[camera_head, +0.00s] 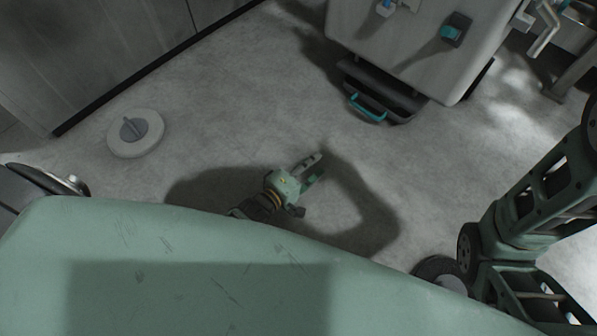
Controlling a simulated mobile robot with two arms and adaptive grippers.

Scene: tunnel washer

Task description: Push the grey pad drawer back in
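The pad drawer (390,93) is a dark grey tray low at the front of a pale machine (400,45). It sticks out from under the machine's lower edge. A teal handle (367,107) is on its front. My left gripper (319,164) is in the middle of the view, below and left of the drawer. Its two fingers point up and right and stand apart, with nothing between them. A stretch of bare floor separates it from the handle. My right arm shows at the right edge, but its gripper is out of view.
A round white disc (150,141) with a grey knob lies on the floor at left. A grey panelled wall or cabinet (90,60) fills the upper left. Pipes and a frame (572,88) stand at upper right. The floor between my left gripper and the drawer is clear.

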